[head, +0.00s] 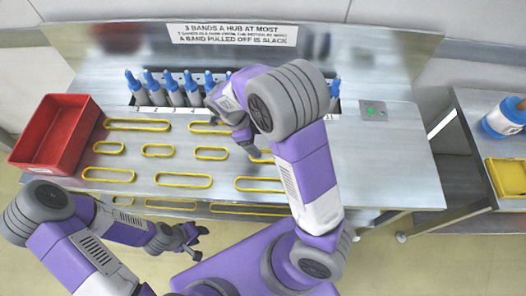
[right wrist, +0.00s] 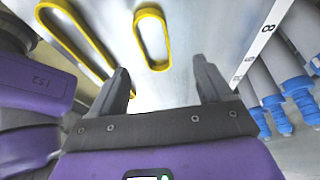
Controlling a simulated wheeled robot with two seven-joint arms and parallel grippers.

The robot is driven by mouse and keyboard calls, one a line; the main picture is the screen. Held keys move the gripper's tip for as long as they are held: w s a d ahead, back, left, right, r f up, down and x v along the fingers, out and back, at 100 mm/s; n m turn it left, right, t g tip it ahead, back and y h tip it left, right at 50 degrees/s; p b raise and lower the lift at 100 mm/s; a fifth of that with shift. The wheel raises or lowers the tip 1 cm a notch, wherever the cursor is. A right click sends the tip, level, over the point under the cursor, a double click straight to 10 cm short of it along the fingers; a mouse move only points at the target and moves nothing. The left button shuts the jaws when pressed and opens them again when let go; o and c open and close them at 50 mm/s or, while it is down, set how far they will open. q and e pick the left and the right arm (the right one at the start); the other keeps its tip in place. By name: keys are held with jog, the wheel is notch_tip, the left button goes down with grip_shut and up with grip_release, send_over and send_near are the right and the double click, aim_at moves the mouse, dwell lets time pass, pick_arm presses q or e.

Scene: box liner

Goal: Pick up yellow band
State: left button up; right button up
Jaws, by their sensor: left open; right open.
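Several yellow bands lie flat on the metal worktop in the head view, among them a small one (head: 158,145), a larger one at the front (head: 183,174) and a long one at the left (head: 137,120). My right gripper (head: 247,145) is low over the middle of the worktop, partly hidden by its arm. In the right wrist view its two fingers (right wrist: 162,85) are apart with nothing between them. A short yellow band (right wrist: 139,38) lies just beyond the fingertips, and a longer one (right wrist: 52,18) lies to its left. My left gripper (head: 190,243) is open and empty in front of the worktop.
A row of blue-topped grey posts (head: 170,88) stands in a numbered rack at the back. A red bin (head: 60,130) is at the left. A side table at the right holds a blue-and-white container (head: 505,118) and a yellow tray (head: 507,177).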

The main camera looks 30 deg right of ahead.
aim_at(268, 157)
jog(key=x, duration=0.2)
jog(key=b+x, duration=0.1)
jog(key=x, duration=0.4)
jog(key=shift+s+a+b, duration=0.25)
jog(key=shift+s+b, duration=0.05)
jog(key=shift+b, duration=0.05)
jog(key=c, duration=1.1)
